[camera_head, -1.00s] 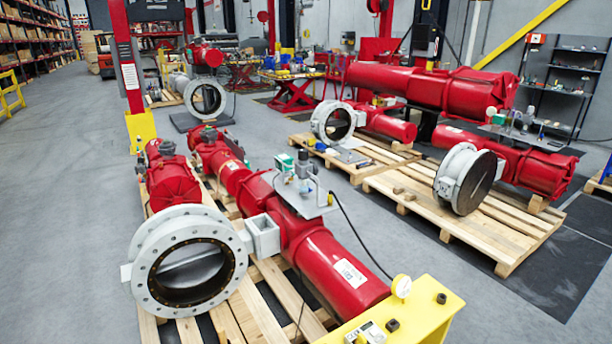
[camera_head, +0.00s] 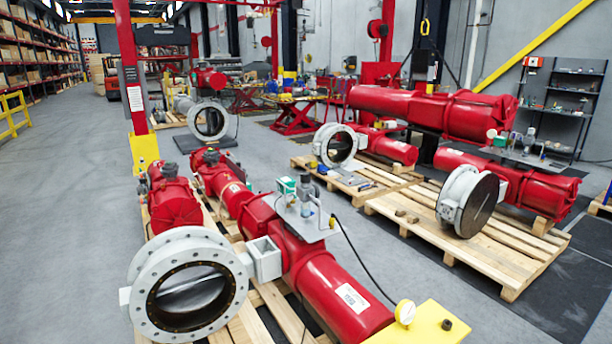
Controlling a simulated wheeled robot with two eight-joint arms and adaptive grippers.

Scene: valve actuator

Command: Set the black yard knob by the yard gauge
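A yellow panel (camera_head: 428,334) sits at the bottom edge, partly cut off. A round white-faced gauge (camera_head: 405,312) stands upright at its back left corner. A small black knob (camera_head: 447,324) is on the panel top, to the right of the gauge and apart from it. The gauge's reading is too small to tell. Neither of my grippers is in view.
A red actuator (camera_head: 335,287) with a white flanged valve (camera_head: 187,288) lies on a wooden pallet left of the panel. A black hose (camera_head: 365,262) runs down to the gauge. Another pallet (camera_head: 480,262) bears red actuators. Grey floor (camera_head: 420,285) lies between them.

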